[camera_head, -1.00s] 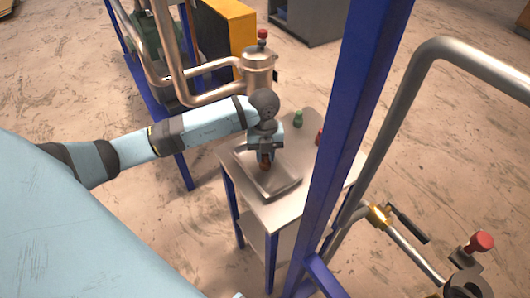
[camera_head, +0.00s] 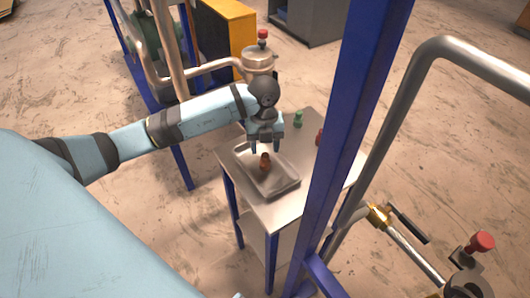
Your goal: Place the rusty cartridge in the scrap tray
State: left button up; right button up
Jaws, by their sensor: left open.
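The rusty cartridge (camera_head: 265,161), small and reddish-brown, stands in the scrap tray (camera_head: 283,189), a shallow metal tray on the small steel table. My left gripper (camera_head: 267,148) is above the cartridge with its two fingers spread apart, and it looks empty. The cartridge's top is close below the fingertips. My right gripper does not show.
A green cartridge (camera_head: 298,119) stands at the back of the table (camera_head: 318,152). A red-brown item (camera_head: 320,137) is partly hidden by the blue post (camera_head: 346,130). Metal pipes and a capped vessel (camera_head: 258,62) rise behind; a bent pipe (camera_head: 408,110) stands at right.

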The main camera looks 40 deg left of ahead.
pick_arm(q)
notch_tip(320, 180, up, 9)
jog(key=shift+w+a, duration=0.3)
jog(key=shift+w, duration=0.1)
jog(key=shift+f, duration=0.1)
